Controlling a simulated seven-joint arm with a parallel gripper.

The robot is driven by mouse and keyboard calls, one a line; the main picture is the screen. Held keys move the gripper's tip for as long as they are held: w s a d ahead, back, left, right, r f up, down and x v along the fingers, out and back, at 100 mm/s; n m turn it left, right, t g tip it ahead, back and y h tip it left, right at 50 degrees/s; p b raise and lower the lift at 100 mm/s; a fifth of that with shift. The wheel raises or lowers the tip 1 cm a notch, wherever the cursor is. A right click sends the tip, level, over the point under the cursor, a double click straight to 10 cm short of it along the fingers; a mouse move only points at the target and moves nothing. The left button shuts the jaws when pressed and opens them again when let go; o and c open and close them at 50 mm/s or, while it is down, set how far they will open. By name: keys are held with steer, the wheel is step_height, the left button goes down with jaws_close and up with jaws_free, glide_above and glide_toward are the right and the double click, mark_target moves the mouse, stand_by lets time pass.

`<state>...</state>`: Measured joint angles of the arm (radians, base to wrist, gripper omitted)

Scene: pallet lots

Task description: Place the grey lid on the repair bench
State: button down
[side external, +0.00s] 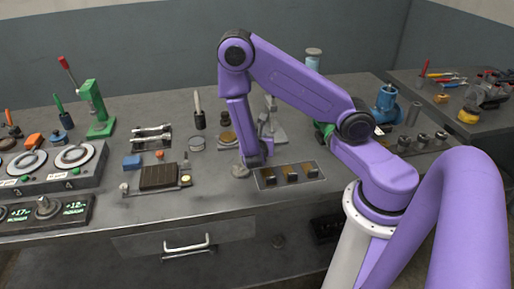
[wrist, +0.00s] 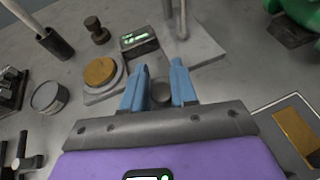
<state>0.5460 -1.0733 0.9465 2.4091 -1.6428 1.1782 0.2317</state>
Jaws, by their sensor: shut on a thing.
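My gripper (wrist: 160,88) has its two blue fingers closed on a small round grey piece (wrist: 161,92), which looks like the grey lid. In the side external view the grey lid (side external: 240,171) shows at the tip of my gripper (side external: 250,165), low over the front middle of the grey repair bench (side external: 215,188). I cannot tell whether it touches the bench top. The fingers hide part of the lid.
A scale with a yellow disc (wrist: 100,72) and a round tin (wrist: 48,97) stand behind and left. A brown ribbed block (side external: 158,176) lies left. Bare bench lies around the gripper's front left.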

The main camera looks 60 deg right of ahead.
steer(key=shift+w+d+f, duration=0.1)
steer(key=shift+w+f, duration=0.15)
steer(key=shift+f, duration=1.65)
steer(key=shift+f, duration=0.1)
steer(key=c, duration=0.9)
jaws_free()
